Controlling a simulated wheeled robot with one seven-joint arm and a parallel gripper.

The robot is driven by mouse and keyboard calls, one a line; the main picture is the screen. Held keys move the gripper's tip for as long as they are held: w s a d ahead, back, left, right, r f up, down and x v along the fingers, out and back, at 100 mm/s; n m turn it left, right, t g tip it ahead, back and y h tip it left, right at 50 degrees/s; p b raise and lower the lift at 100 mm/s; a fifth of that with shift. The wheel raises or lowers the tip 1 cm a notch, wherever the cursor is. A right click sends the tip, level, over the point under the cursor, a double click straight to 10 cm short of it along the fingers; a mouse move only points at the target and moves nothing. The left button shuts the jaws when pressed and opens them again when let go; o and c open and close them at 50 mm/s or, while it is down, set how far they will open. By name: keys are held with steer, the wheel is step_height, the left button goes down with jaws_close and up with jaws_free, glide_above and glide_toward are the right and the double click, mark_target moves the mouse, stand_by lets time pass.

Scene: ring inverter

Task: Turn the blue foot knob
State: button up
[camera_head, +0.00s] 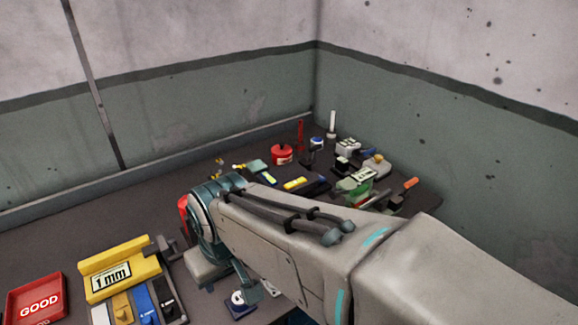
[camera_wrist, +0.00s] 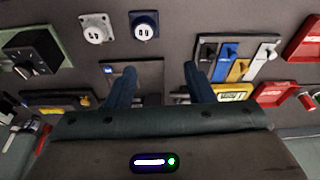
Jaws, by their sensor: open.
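A small round white knob with dark marks on a square blue foot (camera_wrist: 144,24) sits on the dark table at the top of the wrist view. A blue foot with a white round top also shows low in the head view (camera_head: 240,303), just below my arm. A similar knob on a pale foot (camera_wrist: 96,28) stands left of it in the wrist view. My gripper (camera_wrist: 159,68) is open, with two blue fingers wide apart and nothing between them. The blue-foot knob lies beyond the fingertips, apart from them. My arm hides part of the table in the head view.
A yellow 1 mm block (camera_head: 118,272) with coloured strips and a red GOOD tray (camera_head: 37,298) stand at left. A black knob on a green plate (camera_wrist: 35,50) is at upper left in the wrist view. Several items crowd the corner, including a red can (camera_head: 281,155).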

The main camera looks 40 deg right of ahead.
stand_by(0.4)
steer(key=w+d+r+m, duration=0.6)
steer(key=w+d, duration=0.1)
steer(key=w, duration=0.3)
steer(key=m+g+p, duration=0.3)
steer(key=m, duration=1.3)
glide_above(322, 177)
step_height(322, 177, down, 8)
steer(key=r, duration=0.1)
step_height(322, 177, down, 14)
steer(key=shift+r+p, duration=0.1)
steer(key=shift+p, duration=0.75)
steer(key=shift+c, duration=0.3)
steer(key=c, duration=0.9)
